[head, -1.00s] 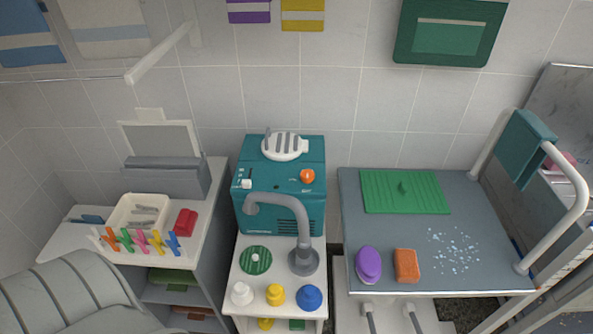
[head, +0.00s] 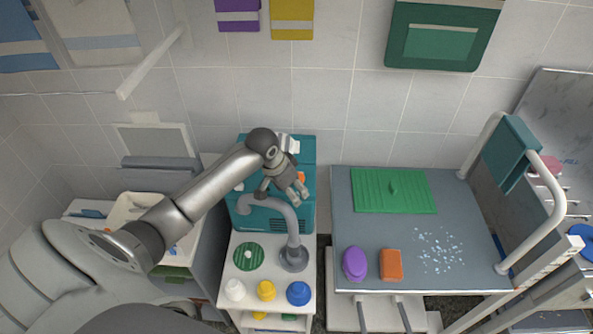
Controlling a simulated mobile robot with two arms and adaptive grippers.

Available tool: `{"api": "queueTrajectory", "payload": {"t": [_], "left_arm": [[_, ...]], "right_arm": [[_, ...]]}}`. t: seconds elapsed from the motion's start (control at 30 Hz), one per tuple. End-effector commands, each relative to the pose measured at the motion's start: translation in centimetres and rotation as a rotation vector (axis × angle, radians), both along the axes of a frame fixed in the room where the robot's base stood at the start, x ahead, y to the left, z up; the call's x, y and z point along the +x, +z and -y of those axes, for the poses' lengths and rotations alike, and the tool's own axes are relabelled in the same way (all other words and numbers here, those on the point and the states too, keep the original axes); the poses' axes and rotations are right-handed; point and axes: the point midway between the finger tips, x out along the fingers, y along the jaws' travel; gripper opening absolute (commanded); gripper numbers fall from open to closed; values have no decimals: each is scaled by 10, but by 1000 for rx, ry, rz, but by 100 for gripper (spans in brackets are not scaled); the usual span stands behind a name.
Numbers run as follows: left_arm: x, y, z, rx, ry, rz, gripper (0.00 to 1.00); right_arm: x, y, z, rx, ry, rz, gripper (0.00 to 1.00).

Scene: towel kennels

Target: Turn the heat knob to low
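The teal dryer box (head: 308,212) stands at the back of the white cart, with a grey hose nozzle (head: 291,222) in front of it. The orange heat knob (head: 300,177) on its top front is mostly hidden behind my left gripper (head: 294,193). My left arm reaches in from the left, and its gripper hangs over the box's front, close to the knob. Its fingers appear apart, with nothing visible between them; whether they touch the knob I cannot tell. The knob's setting is hidden. My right gripper is not in view.
The white cart (head: 230,272) holds a green striped disc (head: 249,256) and white, yellow and blue bottles. To the right, a grey table (head: 350,215) bears a green mat (head: 393,190), a purple brush (head: 355,263) and an orange sponge (head: 391,265).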

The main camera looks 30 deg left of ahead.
Motion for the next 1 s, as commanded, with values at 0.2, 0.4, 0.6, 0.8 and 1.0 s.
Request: {"api": "queueTrajectory", "payload": {"t": [0.2, 0.4, 0.6, 0.8, 1.0], "left_arm": [[28, 66, -34, -13, 19, 26, 57], [35, 67, -38, -22, 23, 28, 57], [46, 38, -34, -22, 23, 27, 57], [59, 8, -31, -21, 23, 29, 57], [67, -14, -29, -20, 23, 29, 57]], "right_arm": [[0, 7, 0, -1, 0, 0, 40], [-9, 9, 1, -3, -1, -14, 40], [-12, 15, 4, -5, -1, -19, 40], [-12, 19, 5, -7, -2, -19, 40], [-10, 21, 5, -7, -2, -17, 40]]}}
